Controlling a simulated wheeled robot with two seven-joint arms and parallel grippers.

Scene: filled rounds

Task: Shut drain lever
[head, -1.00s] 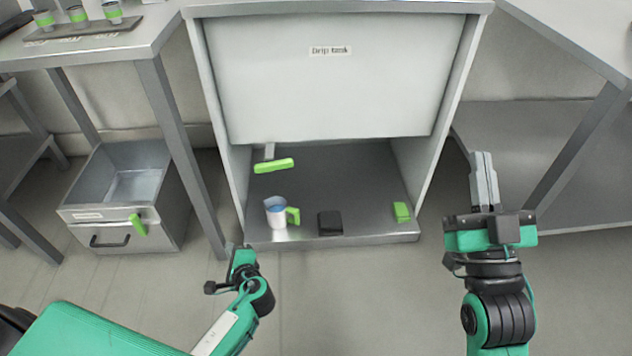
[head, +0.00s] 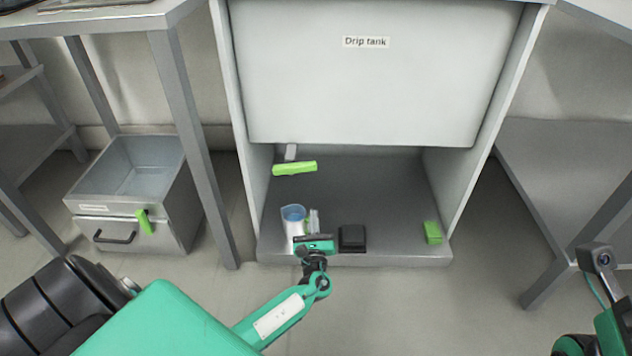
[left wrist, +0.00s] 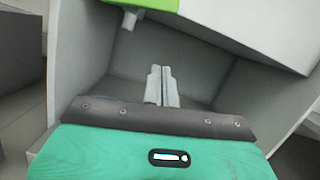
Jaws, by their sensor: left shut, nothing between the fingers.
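The drain lever (head: 295,168) is a bright green bar under the drip tank (head: 370,80). It lies crosswise, its right end slightly higher in the picture, beside a short grey stub (head: 291,152). In the left wrist view, part of the green lever (left wrist: 150,4) is cut off by the top edge, with the grey stub (left wrist: 130,20) below it. My left gripper (head: 314,216) is shut and empty, low in front of the lever and apart from it. Its closed fingers (left wrist: 160,80) also show in the left wrist view. Only part of my right arm shows, at the lower right; its fingers are out of view.
A white jug (head: 292,217) with blue contents stands on the cabinet floor (head: 370,185), partly hidden by my left gripper. A black block (head: 352,238) and a green block (head: 432,232) lie to its right. A metal drawer box (head: 130,190) with a green latch stands left.

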